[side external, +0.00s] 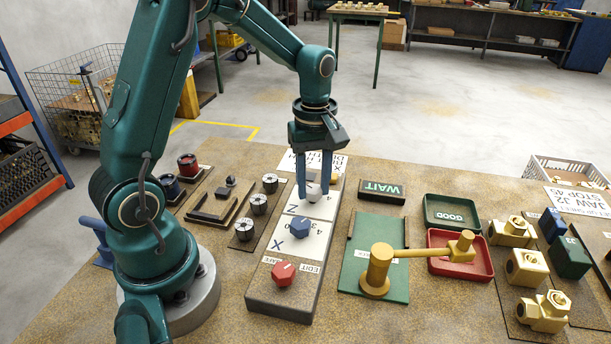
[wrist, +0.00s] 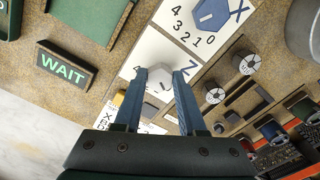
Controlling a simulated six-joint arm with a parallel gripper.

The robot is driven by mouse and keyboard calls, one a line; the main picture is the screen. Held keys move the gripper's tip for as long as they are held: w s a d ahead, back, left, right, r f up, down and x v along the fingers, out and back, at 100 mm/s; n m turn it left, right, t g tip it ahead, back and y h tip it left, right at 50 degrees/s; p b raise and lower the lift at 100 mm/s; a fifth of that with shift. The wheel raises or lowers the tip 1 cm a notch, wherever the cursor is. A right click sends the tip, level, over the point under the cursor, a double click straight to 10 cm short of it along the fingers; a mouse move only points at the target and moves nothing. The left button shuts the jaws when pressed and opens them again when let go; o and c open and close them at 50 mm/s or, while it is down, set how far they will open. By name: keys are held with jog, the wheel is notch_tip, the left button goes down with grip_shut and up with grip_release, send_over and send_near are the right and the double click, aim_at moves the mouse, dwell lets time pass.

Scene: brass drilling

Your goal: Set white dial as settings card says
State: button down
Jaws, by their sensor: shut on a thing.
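The white dial (side external: 314,194) sits on the Z plate of the long grey panel (side external: 262,290). It is six-sided and also shows in the wrist view (wrist: 160,64). My gripper (side external: 314,188) points down with its blue fingers on either side of the dial, shut on it. The fingers hide part of the dial, and I cannot tell which number it points to. A white card with black print (side external: 290,163) lies behind the panel, partly hidden by my gripper. Its print also shows upside down and partly covered in the wrist view (wrist: 112,112).
Small round parts line the left.

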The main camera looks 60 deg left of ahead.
aim_at(312, 189)
jog(key=shift+m, duration=0.3)
jog(key=m, duration=1.1)
jog(key=shift+s+a, duration=0.1)
jog(key=shift+a, duration=0.05)
dwell(0.4)
jog(key=shift+c, duration=2.4)
grip_release()
jog(key=shift+r, duration=2.6)
